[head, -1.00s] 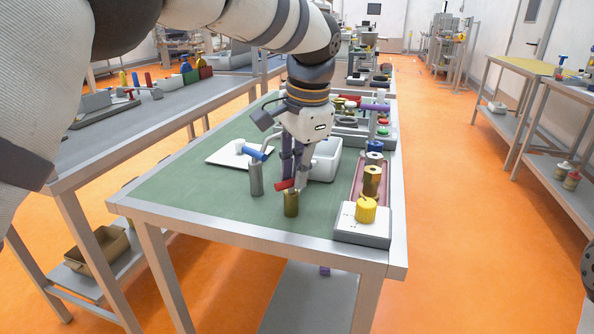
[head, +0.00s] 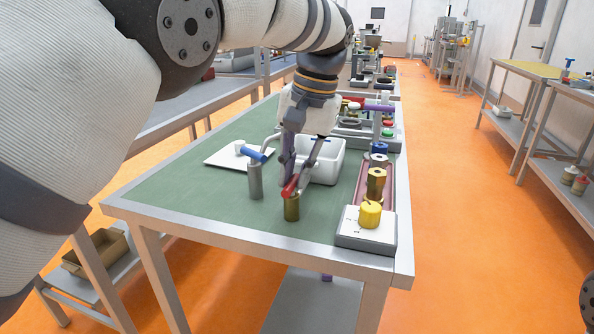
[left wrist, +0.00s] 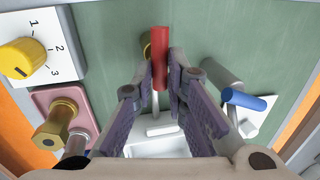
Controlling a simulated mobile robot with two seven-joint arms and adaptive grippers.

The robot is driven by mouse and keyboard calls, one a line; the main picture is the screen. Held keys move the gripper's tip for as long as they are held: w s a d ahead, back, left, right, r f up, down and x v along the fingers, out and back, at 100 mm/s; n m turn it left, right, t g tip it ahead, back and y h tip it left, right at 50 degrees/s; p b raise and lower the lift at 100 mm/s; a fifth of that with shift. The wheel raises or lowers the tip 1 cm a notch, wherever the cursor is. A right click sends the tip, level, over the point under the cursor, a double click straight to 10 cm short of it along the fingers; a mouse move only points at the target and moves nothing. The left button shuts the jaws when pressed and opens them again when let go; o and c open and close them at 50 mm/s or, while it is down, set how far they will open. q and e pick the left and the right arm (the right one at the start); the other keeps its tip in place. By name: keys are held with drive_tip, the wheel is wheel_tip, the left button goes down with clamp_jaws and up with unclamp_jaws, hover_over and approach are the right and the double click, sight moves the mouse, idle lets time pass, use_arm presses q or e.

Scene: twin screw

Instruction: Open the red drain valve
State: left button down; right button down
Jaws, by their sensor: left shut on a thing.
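The red drain valve's handle (head: 289,187) sits on top of a short brass body (head: 292,207) near the front of the green table mat. My left gripper (head: 295,182) reaches down from above, its fingers on either side of the red handle. In the left wrist view the red handle (left wrist: 160,58) lies lengthwise between the fingertips of my left gripper (left wrist: 163,78), which is shut on it. The brass body (left wrist: 146,46) is mostly hidden behind the handle there. My right gripper is not in view.
A blue-handled grey tap (head: 255,180) stands close left of the valve, and a white basin (head: 327,165) behind it. A yellow knob (head: 370,214) on a white box and brass cylinders on a red tray (head: 361,187) are to the right.

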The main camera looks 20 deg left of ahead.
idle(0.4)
use_arm(q)
drive_tip(key=c, duration=1.6)
unclamp_jaws()
wheel_tip(320, 180, up, 7)
drive_tip(key=d, duration=0.1)
drive_tip(key=shift+d+r, duration=0.15)
drive_tip(key=shift+d, duration=0.1)
